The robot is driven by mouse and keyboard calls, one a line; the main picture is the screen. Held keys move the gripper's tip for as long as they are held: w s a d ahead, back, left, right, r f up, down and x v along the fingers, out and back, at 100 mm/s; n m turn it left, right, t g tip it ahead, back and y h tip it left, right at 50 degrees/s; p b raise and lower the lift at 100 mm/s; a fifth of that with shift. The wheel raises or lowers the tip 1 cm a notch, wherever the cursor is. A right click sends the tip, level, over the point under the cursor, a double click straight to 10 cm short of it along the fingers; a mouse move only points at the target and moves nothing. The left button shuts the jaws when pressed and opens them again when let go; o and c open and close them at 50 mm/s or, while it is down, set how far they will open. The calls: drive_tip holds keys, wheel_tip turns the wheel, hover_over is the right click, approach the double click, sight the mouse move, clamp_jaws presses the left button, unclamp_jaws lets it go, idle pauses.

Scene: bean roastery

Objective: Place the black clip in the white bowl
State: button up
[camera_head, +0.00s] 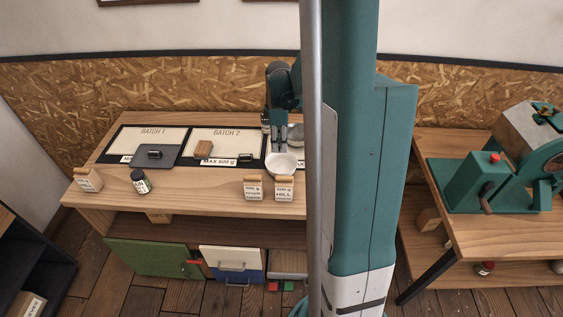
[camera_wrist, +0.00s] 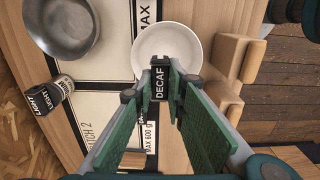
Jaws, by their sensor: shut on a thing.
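My gripper (camera_wrist: 160,88) is shut on a small black clip (camera_wrist: 158,75) with a DECAF label, held between the fingertips. In the wrist view the white bowl (camera_wrist: 168,40) lies just past the clip, and the clip overlaps its near rim in the picture. In the head view my gripper (camera_head: 279,146) hangs just behind and above the white bowl (camera_head: 281,167), and the held clip cannot be made out there. The visible inside of the bowl looks empty. The exact height of the clip over the bowl cannot be told.
A grey metal bowl (camera_wrist: 62,22) and a LIGHT-labelled black item (camera_wrist: 43,98) stand nearby. Other black clips lie on the dark tray (camera_head: 170,160) and the Batch 2 mat (camera_head: 229,137). Two labelled bags (camera_head: 253,190) stand before the bowl. My column hides the bench's right end.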

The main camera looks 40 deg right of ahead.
drive_tip(key=shift+s+a, duration=0.1)
drive_tip(key=shift+s, duration=0.7)
drive_tip(key=shift+f, duration=0.1)
hover_over(282, 170)
drive_tip(key=shift+a+f, duration=0.15)
drive_tip(key=shift+f, duration=2.7)
drive_tip(key=shift+f, duration=2.1)
drive_tip(key=shift+f+b, duration=0.15)
drive_tip(key=shift+b, duration=0.2)
drive_tip(key=shift+o, duration=1.3)
drive_tip(key=o, duration=0.4)
